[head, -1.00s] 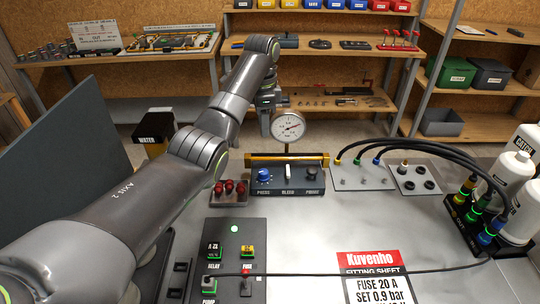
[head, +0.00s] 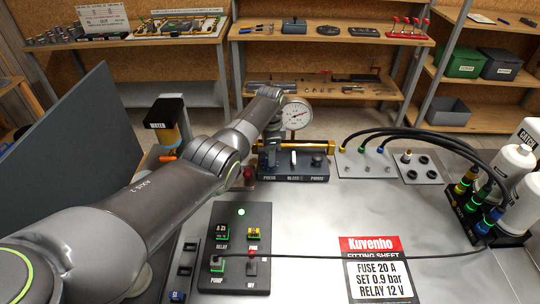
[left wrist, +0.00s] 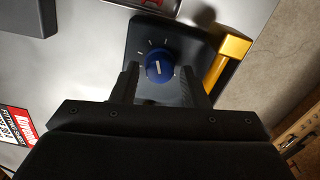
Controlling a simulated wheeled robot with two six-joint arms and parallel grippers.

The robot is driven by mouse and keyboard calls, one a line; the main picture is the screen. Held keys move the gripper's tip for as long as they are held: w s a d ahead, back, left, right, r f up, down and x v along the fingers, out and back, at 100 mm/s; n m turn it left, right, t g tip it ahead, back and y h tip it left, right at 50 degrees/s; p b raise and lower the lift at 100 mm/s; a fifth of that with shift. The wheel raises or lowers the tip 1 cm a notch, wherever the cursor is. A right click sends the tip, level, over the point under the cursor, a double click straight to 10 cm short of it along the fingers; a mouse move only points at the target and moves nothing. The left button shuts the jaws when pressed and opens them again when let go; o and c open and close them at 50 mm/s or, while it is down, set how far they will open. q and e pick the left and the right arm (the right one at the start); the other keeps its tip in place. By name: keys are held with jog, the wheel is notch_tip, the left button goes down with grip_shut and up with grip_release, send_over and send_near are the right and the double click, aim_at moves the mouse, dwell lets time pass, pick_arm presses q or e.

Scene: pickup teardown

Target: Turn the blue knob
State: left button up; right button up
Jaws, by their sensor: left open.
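The blue knob (left wrist: 160,67) sits on a dark panel with white tick marks around it in the left wrist view. Its white pointer line lies nearly vertical in that picture. My left gripper (left wrist: 160,82) is open, with one finger on each side of the knob; I cannot tell whether they touch it. In the head view my left gripper (head: 270,142) hangs over the left end of the dark panel (head: 305,175) and hides the knob. The panel also carries a white lever (head: 293,158) and a dark round knob (head: 317,159). My right gripper is not in view.
A yellow bar (left wrist: 228,60) runs along the panel's back edge, with a round gauge (head: 297,114) behind it. A switch box (head: 240,220) and a fitting sheet (head: 378,270) lie in front. Black hoses arc at right.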

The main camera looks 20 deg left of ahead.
pick_arm(q)
jog(key=shift+f, duration=0.6)
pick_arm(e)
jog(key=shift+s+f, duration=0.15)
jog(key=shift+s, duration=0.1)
pick_arm(q)
jog(key=shift+c, duration=0.3)
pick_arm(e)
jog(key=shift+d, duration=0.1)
pick_arm(q)
jog(key=c, duration=0.6)
jog(key=shift+c, duration=0.2)
